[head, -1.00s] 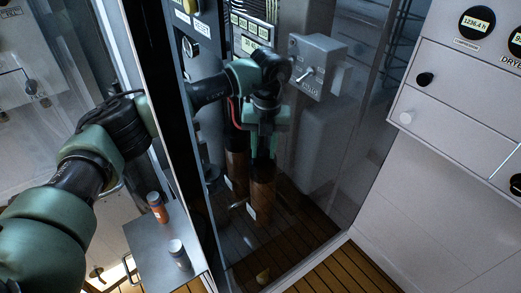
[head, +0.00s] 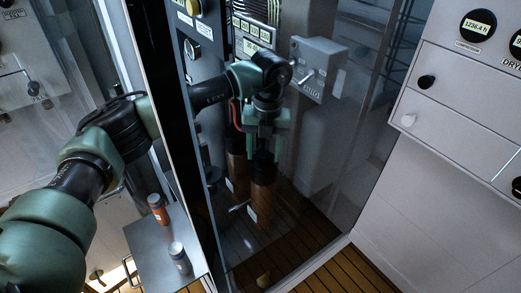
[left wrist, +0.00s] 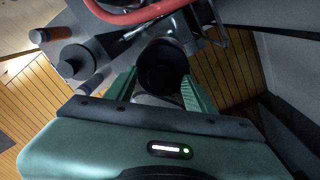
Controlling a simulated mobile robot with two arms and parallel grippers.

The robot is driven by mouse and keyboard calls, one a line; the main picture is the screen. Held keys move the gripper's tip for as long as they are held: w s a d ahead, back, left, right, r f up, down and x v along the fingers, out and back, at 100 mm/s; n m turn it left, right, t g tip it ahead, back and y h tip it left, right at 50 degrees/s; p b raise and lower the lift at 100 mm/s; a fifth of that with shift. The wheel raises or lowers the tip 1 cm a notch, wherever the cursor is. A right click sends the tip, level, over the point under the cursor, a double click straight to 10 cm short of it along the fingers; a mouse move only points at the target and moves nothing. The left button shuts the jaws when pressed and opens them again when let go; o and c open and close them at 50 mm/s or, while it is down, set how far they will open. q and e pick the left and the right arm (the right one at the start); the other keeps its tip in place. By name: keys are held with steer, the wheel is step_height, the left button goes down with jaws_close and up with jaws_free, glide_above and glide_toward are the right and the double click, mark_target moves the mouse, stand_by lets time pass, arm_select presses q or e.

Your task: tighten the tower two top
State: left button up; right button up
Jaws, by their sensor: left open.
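The tower (head: 261,200) is an upright copper-brown cylinder with a black top, inside the glass-sided cabinet. A second copper tower (head: 235,172) stands just behind and left of it. My left gripper (head: 265,151) points down at the front tower's top. In the left wrist view, the round black top (left wrist: 163,66) sits between the two green fingers of my left gripper (left wrist: 161,88), which are open around it. Whether either finger touches it I cannot tell. My right gripper is not in view.
A grey box with a lever (head: 318,68) is close right of my arm. Glass and a dark cabinet post flank the arm. A metal shelf (head: 150,250) holds an orange-brown container (head: 157,210) and a grey one (head: 179,258). A red hose (left wrist: 135,14) runs near the gripper.

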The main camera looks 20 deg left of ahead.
arm_select(q)
step_height(320, 180, up, 8)
steer(key=shift+d+b, duration=0.1)
steer(key=shift+b, duration=0.5)
